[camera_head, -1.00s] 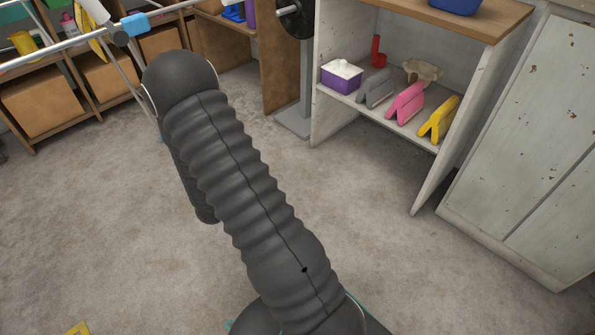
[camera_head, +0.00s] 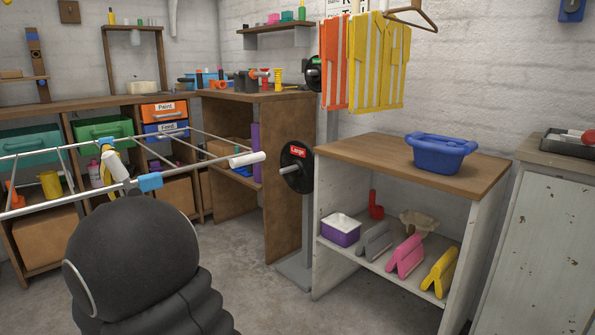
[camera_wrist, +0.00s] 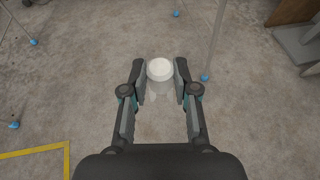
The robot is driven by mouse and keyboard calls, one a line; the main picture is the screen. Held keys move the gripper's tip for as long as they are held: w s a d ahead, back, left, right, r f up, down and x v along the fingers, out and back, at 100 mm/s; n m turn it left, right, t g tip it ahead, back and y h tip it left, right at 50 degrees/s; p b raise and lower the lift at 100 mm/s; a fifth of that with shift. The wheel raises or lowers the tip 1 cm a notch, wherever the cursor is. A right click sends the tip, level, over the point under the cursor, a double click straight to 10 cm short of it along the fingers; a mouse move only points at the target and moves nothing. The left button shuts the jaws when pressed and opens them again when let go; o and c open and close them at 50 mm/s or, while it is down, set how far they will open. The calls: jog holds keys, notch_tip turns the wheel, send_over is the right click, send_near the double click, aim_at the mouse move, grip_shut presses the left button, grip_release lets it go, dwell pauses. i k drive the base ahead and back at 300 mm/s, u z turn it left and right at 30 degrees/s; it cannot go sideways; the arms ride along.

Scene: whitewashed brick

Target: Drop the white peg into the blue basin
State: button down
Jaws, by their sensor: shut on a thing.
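The white peg (camera_wrist: 160,69) shows in the wrist view as a pale round end between the fingertips of my gripper (camera_wrist: 160,80). The fingers stand on either side of it and are shut on it, above the concrete floor. The blue basin (camera_head: 440,155) stands upright on the wooden top of a white cabinet, right of centre in the head view. The basin's inside is mostly hidden from this angle. In the head view my dark arm fills the lower left and my gripper does not show.
A drying rack (camera_head: 85,145) with a blue clip stands at left; its blue-footed legs show in the wrist view. The cabinet top (camera_head: 365,150) is clear left of the basin. Orange and yellow vests (camera_head: 375,65) hang behind. A black weight plate (camera_head: 296,167) stands left of the cabinet.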

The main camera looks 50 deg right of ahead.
aim_at(426, 166)
jog(key=u, duration=1)
jog(key=k, duration=1)
jog(key=z, duration=1.65)
